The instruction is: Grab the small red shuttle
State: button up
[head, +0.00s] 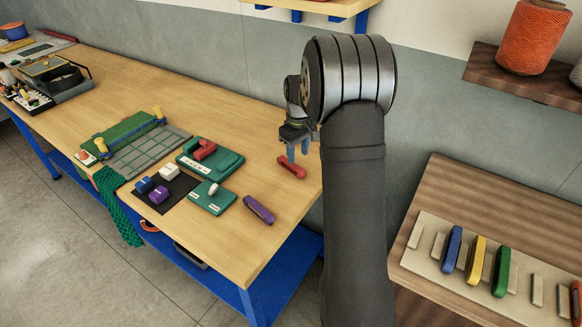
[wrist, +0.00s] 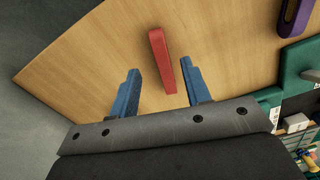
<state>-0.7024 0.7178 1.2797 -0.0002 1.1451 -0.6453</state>
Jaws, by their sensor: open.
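A small red shuttle (head: 291,167) lies on the wooden table near its right end in the head view. In the wrist view the red shuttle (wrist: 161,60) lies between and beyond the two blue fingers, with its near end reaching into the space between them. My gripper (head: 298,151) points down above the shuttle. In the wrist view my gripper (wrist: 162,84) is open, with nothing held. I cannot tell the exact height of the fingertips above the table.
A purple shuttle (head: 259,209) lies at the front table edge. A green tray (head: 230,161) with a red piece and a smaller green board (head: 219,205) lie left. A rack (head: 419,263) of coloured shuttles is on the right table. Bare wood surrounds the red shuttle.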

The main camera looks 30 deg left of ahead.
aim_at(299, 169)
jog(key=shift+s+d+f, duration=0.1)
jog(key=shift+d+f, duration=0.05)
jog(key=shift+f, duration=1.3)
jog(key=shift+d+f, duration=0.15)
jog(key=shift+f, duration=1.3)
grip_shut()
